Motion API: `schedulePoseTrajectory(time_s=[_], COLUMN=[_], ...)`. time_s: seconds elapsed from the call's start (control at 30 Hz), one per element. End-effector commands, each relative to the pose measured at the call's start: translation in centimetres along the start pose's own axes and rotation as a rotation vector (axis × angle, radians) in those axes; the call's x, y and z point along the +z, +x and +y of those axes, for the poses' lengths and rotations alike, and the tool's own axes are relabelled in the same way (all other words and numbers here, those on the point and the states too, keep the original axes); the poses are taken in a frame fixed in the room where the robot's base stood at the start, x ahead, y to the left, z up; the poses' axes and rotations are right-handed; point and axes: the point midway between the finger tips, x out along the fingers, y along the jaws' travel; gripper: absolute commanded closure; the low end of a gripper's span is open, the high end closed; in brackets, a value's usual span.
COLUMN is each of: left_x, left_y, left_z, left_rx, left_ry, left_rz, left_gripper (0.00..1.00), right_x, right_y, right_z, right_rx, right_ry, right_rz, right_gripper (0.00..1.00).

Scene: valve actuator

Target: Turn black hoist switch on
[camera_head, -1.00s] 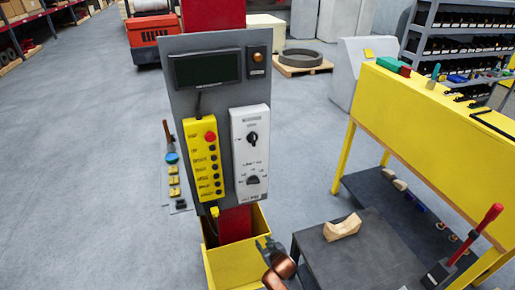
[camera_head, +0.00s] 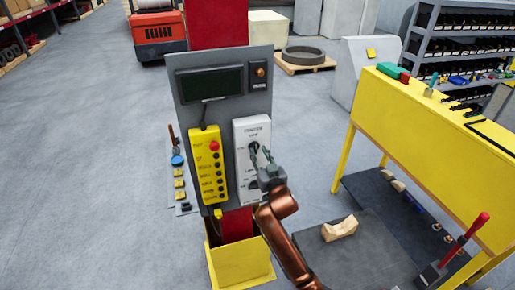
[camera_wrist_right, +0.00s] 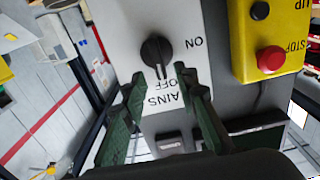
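A black rotary switch (camera_wrist_right: 156,50) sits on a white box (camera_head: 239,130) on the grey panel. The upside-down right wrist view shows ON to its right and OFF below; its light pointer line is toward OFF. A partly hidden label ends in "AINS". My right gripper (camera_head: 262,152) is in front of the box in the head view and covers part of this switch and the lower knob. In the wrist view the green fingers (camera_wrist_right: 160,76) are apart and empty, with their tips either side of the switch's lower end. I cannot tell whether they touch it. My left gripper is not in view.
A yellow button box (camera_head: 208,165) with a red stop button (camera_head: 214,146) hangs just left of the white box. A dark screen (camera_head: 209,83) is above. A yellow workbench (camera_head: 430,130) and a low dark table (camera_head: 370,262) stand to the right.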

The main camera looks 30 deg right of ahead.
Motion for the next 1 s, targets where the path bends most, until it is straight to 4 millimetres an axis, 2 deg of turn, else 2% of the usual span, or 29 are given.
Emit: schedulePoseTrajectory(time_s=[0.1,0.2,0.57,0.9,1.0], left_x=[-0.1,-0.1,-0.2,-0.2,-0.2], left_y=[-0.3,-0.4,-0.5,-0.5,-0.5], left_z=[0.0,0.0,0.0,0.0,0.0], left_rx=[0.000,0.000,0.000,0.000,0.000], left_ry=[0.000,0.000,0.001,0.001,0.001], left_rz=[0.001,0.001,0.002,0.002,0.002], left_gripper=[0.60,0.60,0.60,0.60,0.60], right_x=[-0.1,-0.1,0.0,0.0,0.0], right_y=[1.6,2.5,2.9,2.9,2.9], right_z=[0.0,0.0,0.0,0.0,0.0], right_rx=[0.000,0.000,-0.001,-0.001,-0.001], right_ry=[-0.001,-0.001,0.000,-0.001,-0.001], right_rz=[0.000,0.000,0.000,-0.001,-0.001], right_gripper=[0.72,0.72,0.73,0.97,1.00])
